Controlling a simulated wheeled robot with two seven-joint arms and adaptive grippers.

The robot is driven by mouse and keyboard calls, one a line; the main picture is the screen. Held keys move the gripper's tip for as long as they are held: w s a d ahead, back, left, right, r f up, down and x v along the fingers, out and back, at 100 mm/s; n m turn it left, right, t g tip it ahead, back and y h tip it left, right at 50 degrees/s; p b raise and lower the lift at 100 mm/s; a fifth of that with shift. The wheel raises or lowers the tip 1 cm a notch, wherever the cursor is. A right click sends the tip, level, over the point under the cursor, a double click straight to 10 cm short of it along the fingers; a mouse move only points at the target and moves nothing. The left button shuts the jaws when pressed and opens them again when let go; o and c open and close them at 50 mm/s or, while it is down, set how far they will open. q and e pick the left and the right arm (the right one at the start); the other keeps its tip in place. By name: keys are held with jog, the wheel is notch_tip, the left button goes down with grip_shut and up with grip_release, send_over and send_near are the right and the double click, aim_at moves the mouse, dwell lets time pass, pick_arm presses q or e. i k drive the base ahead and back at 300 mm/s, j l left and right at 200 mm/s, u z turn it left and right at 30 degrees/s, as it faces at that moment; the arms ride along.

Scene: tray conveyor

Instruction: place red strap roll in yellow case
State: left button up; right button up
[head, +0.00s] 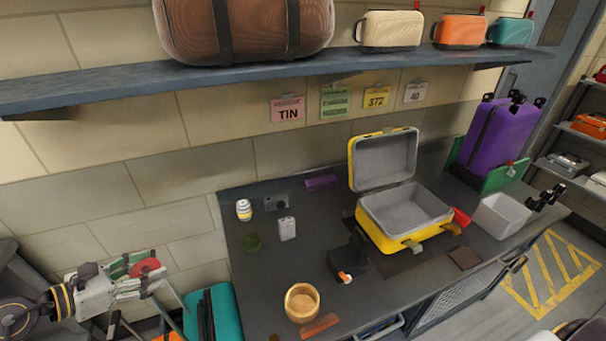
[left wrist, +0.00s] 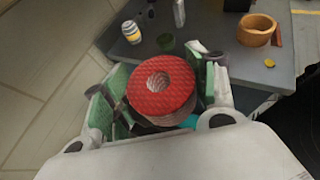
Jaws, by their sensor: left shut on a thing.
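The red strap roll (head: 147,266) is held at the lower left of the head view, off the left side of the table. It also shows in the left wrist view (left wrist: 160,84), with its red face and centre hole toward the camera. My left gripper (head: 142,271) is shut on it, with green-padded fingers on either side (left wrist: 160,95). The yellow case (head: 387,240) stands open on the table, its lid raised at the back and its grey inside empty. My right gripper is not seen.
The table holds a wooden bowl (head: 302,303), a striped jar (head: 244,210), a grey metal container (head: 287,229), a green dish (head: 252,243) and a black device (head: 346,262) before the case. A white bin (head: 501,216) stands right. A shelf (head: 240,80) overhangs the back.

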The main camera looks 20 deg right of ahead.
aim_at(418, 216)
jog(key=l+z, duration=0.1)
jog(key=l, duration=1.1)
jog(key=i+l+z, duration=0.15)
jog(key=l, duration=0.45)
jog(key=l+z, duration=0.1)
jog(key=l, duration=0.5)
jog(key=i+l, duration=0.15)
jog(key=l, duration=0.45)
jog(key=z, duration=0.05)
